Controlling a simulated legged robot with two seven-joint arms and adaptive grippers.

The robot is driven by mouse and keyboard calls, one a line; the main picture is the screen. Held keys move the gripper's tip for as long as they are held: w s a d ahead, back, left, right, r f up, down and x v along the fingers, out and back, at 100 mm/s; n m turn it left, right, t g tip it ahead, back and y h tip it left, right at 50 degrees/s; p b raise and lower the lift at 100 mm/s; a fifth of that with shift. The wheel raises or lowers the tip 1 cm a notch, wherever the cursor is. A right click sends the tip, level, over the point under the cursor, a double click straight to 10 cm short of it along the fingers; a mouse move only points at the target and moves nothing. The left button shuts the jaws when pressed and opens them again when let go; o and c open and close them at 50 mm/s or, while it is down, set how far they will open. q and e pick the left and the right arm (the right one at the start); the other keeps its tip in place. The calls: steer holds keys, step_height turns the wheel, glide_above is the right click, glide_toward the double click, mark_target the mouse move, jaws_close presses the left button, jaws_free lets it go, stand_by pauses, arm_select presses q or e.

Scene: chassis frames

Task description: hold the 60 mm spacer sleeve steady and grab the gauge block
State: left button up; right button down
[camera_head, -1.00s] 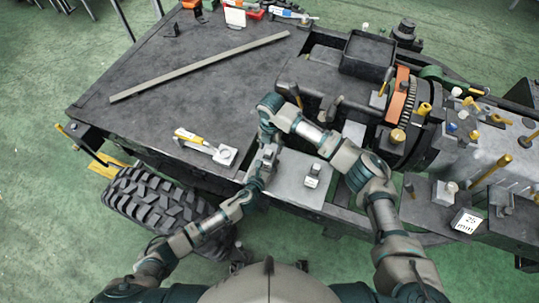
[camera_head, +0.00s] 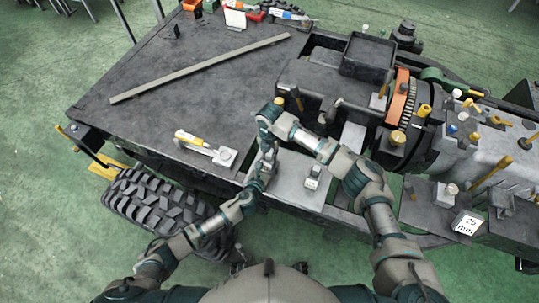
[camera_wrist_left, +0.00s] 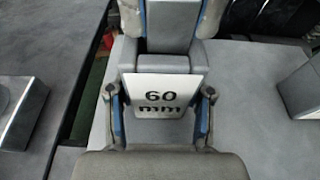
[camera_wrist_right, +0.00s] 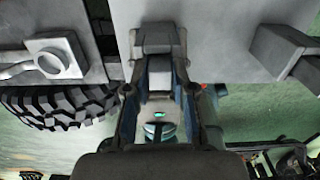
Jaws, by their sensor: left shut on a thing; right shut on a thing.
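The 60 mm spacer sleeve (camera_wrist_left: 162,92) is a grey block with a white "60 mm" label, low in the middle of the left wrist view. My left gripper (camera_wrist_left: 160,118) is shut on it, one finger at each side. The gauge block (camera_wrist_left: 168,28) is a plain grey block just beyond the sleeve's top edge. My right gripper (camera_wrist_right: 160,85) is shut on the gauge block, which also shows between its blue-lined fingers in the right wrist view (camera_wrist_right: 160,72). In the head view, my right gripper (camera_head: 268,152) is close above my left gripper (camera_head: 262,176), hiding most of both parts.
Another labelled grey block (camera_head: 313,178) stands on the light plate (camera_head: 290,190) to the right. A yellow-handled tool with a square end (camera_head: 225,156) lies left on the dark deck (camera_head: 180,100). A long bar (camera_head: 200,68) lies farther back. A tyre (camera_head: 160,206) is below.

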step_height(320, 180, up, 10)
stand_by(0.4)
arm_select(q)
steer(key=o, duration=1.3)
steer(key=shift+o, duration=0.2)
steer(key=shift+s+a, duration=0.1)
steer(key=v, duration=1.1)
steer(key=shift+s, duration=0.3)
steer(key=shift+s, duration=0.1)
arm_select(e)
steer(key=shift+s, duration=0.1)
